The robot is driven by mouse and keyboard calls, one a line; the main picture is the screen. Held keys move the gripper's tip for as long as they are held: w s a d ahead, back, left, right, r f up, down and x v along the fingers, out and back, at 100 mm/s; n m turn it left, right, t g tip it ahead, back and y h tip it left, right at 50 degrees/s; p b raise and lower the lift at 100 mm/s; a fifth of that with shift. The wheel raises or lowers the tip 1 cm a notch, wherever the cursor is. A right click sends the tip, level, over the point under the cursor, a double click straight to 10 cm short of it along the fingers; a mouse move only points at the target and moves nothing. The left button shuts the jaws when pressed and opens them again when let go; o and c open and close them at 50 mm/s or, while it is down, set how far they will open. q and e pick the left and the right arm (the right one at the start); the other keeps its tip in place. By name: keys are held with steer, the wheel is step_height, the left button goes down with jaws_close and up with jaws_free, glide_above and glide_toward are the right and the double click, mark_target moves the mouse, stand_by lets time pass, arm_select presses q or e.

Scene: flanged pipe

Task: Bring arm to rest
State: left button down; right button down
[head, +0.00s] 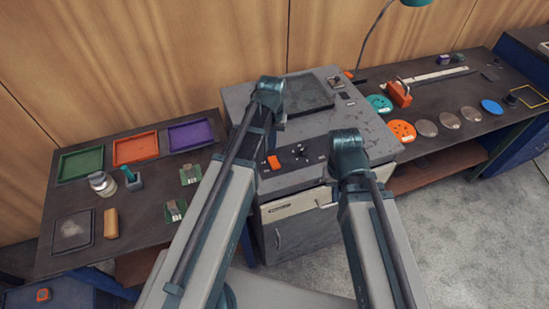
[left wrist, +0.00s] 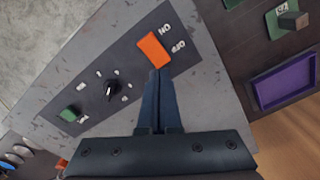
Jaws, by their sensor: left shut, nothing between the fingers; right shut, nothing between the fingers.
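My left gripper (left wrist: 158,76) is shut and empty in the left wrist view, its two dark fingers together. Its tips appear at the lower edge of an orange rocker switch (left wrist: 153,50) on a grey machine's control panel; I cannot tell whether they touch. The panel carries ON and OFF labels, a black knob (left wrist: 109,90) and a green button (left wrist: 68,114). In the head view, my left arm reaches over the grey machine (head: 235,102), with the orange switch (head: 274,162) near it. My right arm is bent in front of the machine; its gripper is hidden.
The left table holds green (head: 81,164), orange (head: 135,148) and purple (head: 191,134) trays, a jar (head: 102,184) and small boards. The right bench holds several discs, a red padlock-like block (head: 398,95) and a lamp (head: 375,35). Grey floor lies open at lower right.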

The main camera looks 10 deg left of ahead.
arm_select(q)
steer(key=shift+r+p, duration=0.45)
steer(key=shift+r, duration=0.3)
steer(key=shift+s+d+f, duration=0.15)
steer(key=shift+f, duration=0.05)
steer(key=s+d+f+m+b, duration=0.2)
steer(key=s+d+f+b, duration=0.2)
steer(key=s, duration=0.3)
steer(key=s+d+f+m+y+b, duration=0.1)
steer(key=s+d+f+m+b, duration=0.1)
steer(key=s+d+f+b, duration=0.2)
steer(key=s+d+b, duration=0.1)
steer(key=s+d, duration=0.1)
steer(key=s, duration=0.1)
steer(key=shift+f+m, duration=0.3)
steer(key=shift+f, duration=0.1)
steer(key=shift+d, duration=0.1)
